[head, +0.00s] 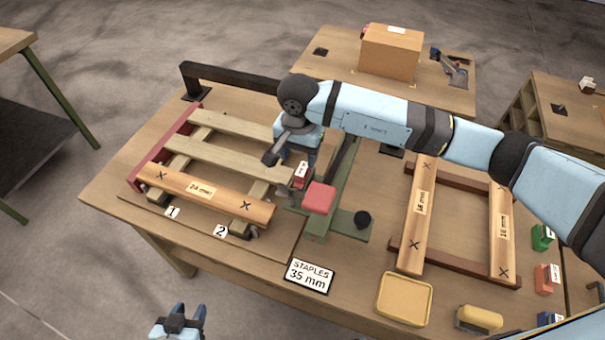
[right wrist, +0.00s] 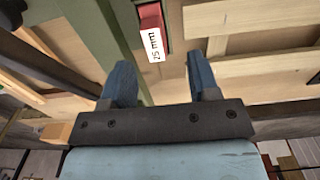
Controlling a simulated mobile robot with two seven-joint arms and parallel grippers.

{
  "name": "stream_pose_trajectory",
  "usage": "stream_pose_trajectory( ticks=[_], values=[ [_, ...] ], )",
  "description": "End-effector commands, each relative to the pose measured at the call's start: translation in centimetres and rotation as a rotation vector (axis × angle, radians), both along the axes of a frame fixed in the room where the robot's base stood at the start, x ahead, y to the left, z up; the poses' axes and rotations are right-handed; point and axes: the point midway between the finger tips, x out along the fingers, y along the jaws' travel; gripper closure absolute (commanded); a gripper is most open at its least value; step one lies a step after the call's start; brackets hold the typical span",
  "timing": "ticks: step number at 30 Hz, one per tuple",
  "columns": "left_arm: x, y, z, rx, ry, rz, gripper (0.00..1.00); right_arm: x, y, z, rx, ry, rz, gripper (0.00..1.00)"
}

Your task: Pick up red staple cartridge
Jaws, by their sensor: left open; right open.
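The red staple cartridge (head: 301,175), with a white label, stands beside the green fixture and the slatted wooden frame. In the right wrist view the cartridge (right wrist: 150,20) shows at the top with its label reading 25 mm. My right gripper (head: 302,155) is over the bench just behind the cartridge, partly hidden by its own wrist. In the right wrist view its two blue fingers (right wrist: 162,75) are apart with nothing between them, and the cartridge lies beyond their tips. My left gripper (head: 180,318) is open and empty, in front of the bench at the bottom.
A red pad (head: 319,199) sits on the green fixture (head: 327,222) close to the cartridge. The slatted frame (head: 215,190) lies to the left. A sign (head: 309,275) reads STAPLES 35 mm. A yellow tray (head: 404,299) and green (head: 542,238) and orange (head: 547,279) cartridges are at right.

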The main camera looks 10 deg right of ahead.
Motion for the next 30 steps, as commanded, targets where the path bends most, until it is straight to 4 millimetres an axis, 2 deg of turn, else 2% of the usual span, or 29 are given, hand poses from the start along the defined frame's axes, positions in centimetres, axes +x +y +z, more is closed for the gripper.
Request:
stream_pose_trajectory(
  ticks=[7, 15, 24, 30],
  values=[
    [0.3, -0.1, 0.9, -0.002, -0.005, 0.001, 0.57, -0.2, -0.2, -1.8, 0.0, 0.004, -0.001, 0.45],
    [0.4, -0.2, 2.3, -0.005, -0.011, -0.001, 0.57, -0.4, -0.6, -5.5, 0.0, 0.001, -0.001, 0.45],
    [0.4, -0.3, 2.2, -0.006, -0.011, 0.0, 0.57, -0.4, -0.6, -6.1, 0.001, -0.001, 0.001, 0.45],
    [0.3, -0.3, 1.9, -0.004, -0.005, 0.0, 0.57, -0.4, -0.6, -6.1, 0.0, 0.0, 0.0, 0.91]
  ],
)
